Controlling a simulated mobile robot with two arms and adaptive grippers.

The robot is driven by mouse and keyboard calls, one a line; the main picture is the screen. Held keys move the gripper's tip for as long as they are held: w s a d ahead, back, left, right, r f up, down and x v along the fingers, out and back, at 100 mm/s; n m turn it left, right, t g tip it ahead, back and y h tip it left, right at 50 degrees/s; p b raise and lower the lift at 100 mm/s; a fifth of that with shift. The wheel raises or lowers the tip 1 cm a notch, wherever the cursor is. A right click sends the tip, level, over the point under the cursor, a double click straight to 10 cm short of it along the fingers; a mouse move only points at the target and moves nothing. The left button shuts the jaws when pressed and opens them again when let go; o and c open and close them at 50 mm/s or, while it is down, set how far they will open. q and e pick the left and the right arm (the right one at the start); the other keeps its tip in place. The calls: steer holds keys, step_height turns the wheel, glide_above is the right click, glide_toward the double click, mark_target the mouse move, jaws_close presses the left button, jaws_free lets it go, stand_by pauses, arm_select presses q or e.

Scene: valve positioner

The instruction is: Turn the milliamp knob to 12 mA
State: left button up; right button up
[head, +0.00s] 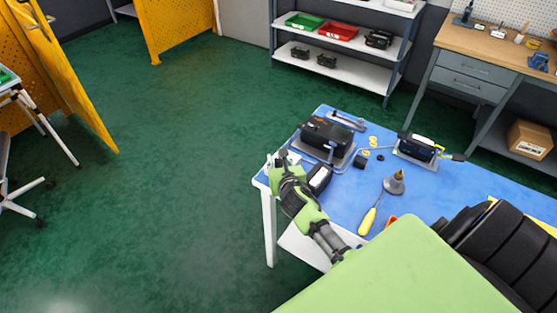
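A blue-topped bench (445,181) carries a black box-like unit (326,135) on a grey plate near its back left corner. A smaller black device with a pale face (320,178) is just right of my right gripper. Another black device with a pale top (419,147) and yellow ends sits on a light plate further right. I cannot make out the milliamp knob or its setting. My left gripper is out of view.
A yellow-handled screwdriver (369,218), a grey cone-shaped part (394,184) and small yellow rings (372,141) lie on the bench. Shelves (345,67) and a wooden-topped workbench (490,48) stand behind. Open green floor (170,190) is at the left.

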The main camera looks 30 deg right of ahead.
jaws_close()
steer(key=shift+m+h, duration=0.3)
steer(key=m+g+h+b, duration=0.1)
steer(key=m+g+h, duration=0.1)
steer(key=shift+a+f+m+h, duration=0.1)
steer(key=shift+m+h, duration=0.3)
steer(key=m+g+h+b, duration=0.2)
steer(key=m+g, duration=0.1)
steer(key=shift+w+m+h, duration=0.1)
steer(key=shift+m+h, duration=0.2)
steer(key=shift+h, duration=0.1)
steer(key=m+g+h+b, duration=0.1)
steer(key=m+g+b, duration=0.1)
steer(key=shift+g, duration=0.4)
steer(key=shift+m+g+h+b, duration=0.6)
steer(key=shift+m+g+b, duration=0.55)
steer(key=shift+m+g, duration=0.35)
steer(key=o, duration=0.5)
jaws_free()
